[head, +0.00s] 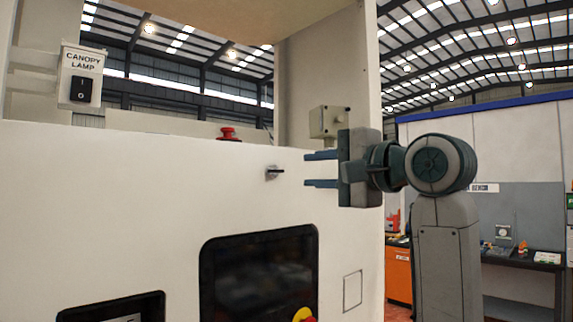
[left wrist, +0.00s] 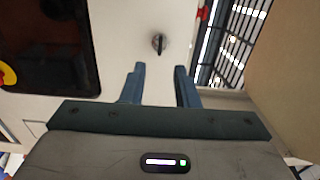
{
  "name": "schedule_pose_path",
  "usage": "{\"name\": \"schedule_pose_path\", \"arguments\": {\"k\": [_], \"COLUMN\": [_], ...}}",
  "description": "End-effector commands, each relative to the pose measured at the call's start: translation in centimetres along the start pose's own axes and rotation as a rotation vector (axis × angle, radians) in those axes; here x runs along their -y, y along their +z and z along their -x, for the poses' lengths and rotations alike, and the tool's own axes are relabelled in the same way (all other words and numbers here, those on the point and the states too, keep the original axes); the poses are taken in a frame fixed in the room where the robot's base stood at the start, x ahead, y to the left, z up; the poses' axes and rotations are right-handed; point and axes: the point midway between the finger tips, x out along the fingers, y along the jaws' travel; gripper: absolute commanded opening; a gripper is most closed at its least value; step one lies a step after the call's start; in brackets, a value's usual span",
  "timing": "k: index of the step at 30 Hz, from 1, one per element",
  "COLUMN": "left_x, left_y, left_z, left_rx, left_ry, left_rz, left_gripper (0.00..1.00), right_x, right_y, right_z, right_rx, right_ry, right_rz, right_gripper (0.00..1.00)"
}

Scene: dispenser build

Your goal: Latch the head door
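The head door appears as a broad white panel (head: 150,190) facing me, though I cannot make out its edges clearly. A small dark latch knob (head: 275,173) on a light round base sits near its upper right, its lever lying about level. My left gripper (head: 308,169) is open and empty, just right of the knob and apart from it, its fingers pointing at it. In the left wrist view the knob (left wrist: 159,43) lies beyond the fingertips (left wrist: 160,69), roughly centred between them. My right gripper is not in view.
A dark window (head: 260,270) with a red and yellow button (head: 304,315) is below the knob. A red button (head: 228,133) stands above the panel. A grey box (head: 328,122) is above the gripper. A canopy lamp switch (head: 80,88) is at upper left.

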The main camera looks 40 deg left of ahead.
Motion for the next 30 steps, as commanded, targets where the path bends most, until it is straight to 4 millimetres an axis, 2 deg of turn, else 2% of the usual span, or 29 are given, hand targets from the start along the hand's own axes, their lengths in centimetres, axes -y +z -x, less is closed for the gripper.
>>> {"name": "schedule_pose_path", "arguments": {"k": [1, 3, 12, 18, 26, 27, 30], "left_x": [0.6, 0.6, 0.4, 0.1, 0.0, 0.0, 0.0], "left_y": [0.1, 0.1, 0.0, 0.0, 0.0, 0.0, 0.0], "left_z": [-1.1, -2.4, -6.8, -7.8, -7.9, -7.9, -7.9], "left_rx": [0.005, 0.006, 0.005, 0.003, 0.001, 0.001, 0.002], "left_ry": [0.000, -0.001, -0.002, -0.002, -0.002, -0.002, -0.002], "left_rz": [-0.001, -0.002, -0.002, -0.002, -0.002, -0.002, -0.002], "left_gripper": [0.28, 0.28, 0.28, 0.28, 0.28, 0.26, 0.06], "right_x": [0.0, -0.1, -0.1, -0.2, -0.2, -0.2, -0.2], "right_y": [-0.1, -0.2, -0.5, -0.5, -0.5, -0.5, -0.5], "right_z": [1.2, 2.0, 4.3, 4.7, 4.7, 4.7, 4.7], "right_rx": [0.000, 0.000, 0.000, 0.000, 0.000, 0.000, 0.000], "right_ry": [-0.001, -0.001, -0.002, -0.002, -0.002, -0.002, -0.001], "right_rz": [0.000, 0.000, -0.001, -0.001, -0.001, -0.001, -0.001], "right_gripper": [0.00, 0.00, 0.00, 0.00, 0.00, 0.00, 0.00]}}
